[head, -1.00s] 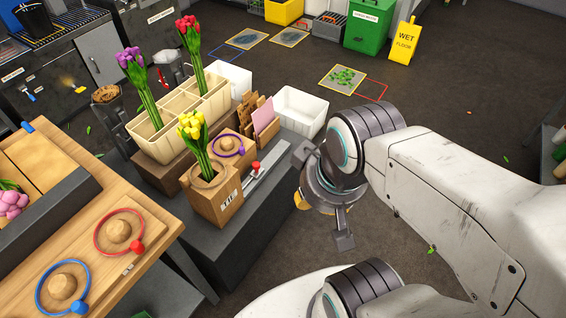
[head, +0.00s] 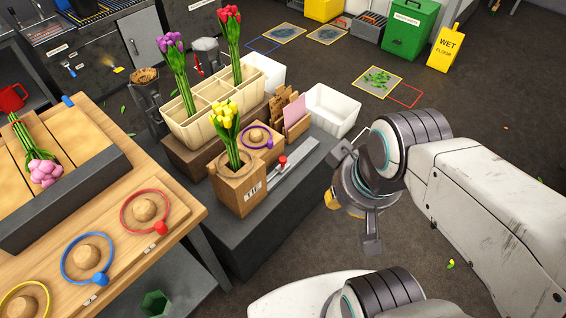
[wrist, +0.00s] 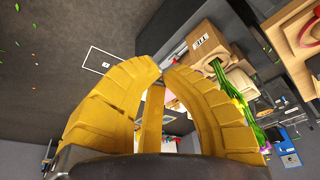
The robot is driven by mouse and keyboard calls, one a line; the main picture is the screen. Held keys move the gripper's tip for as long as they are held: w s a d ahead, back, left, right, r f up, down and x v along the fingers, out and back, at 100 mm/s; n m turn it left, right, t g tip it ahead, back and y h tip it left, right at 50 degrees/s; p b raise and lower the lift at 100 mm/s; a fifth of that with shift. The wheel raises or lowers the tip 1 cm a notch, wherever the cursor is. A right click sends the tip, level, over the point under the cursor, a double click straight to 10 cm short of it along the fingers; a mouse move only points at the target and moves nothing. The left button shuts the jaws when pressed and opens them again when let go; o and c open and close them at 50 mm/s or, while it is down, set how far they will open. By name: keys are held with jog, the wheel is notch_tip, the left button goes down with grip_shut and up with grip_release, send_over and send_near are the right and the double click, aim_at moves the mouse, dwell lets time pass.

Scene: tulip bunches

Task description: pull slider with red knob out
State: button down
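The red knob (head: 282,160) stands up from a grey slider rail (head: 290,173), beside the cardboard box with yellow tulips (head: 238,190) on the dark bench. My gripper (head: 332,200) is to the right of the rail, over the floor side, apart from the knob. In the head view its fingers are mostly hidden behind my wrist; only a bit of yellow shows. In the wrist view my gripper's yellow fingers (wrist: 160,68) come together at the tips with nothing seen between them. The box's printed label shows beyond the fingertips there; the knob is hard to make out.
A cream divided planter (head: 213,110) holds purple and red tulips. A purple ring (head: 256,137), cardboard pieces and a white bin (head: 335,108) stand near the rail. A wooden table (head: 180,215) with coloured rings is at left.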

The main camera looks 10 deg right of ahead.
aim_at(283, 164)
jog(key=c, duration=2)
grip_release()
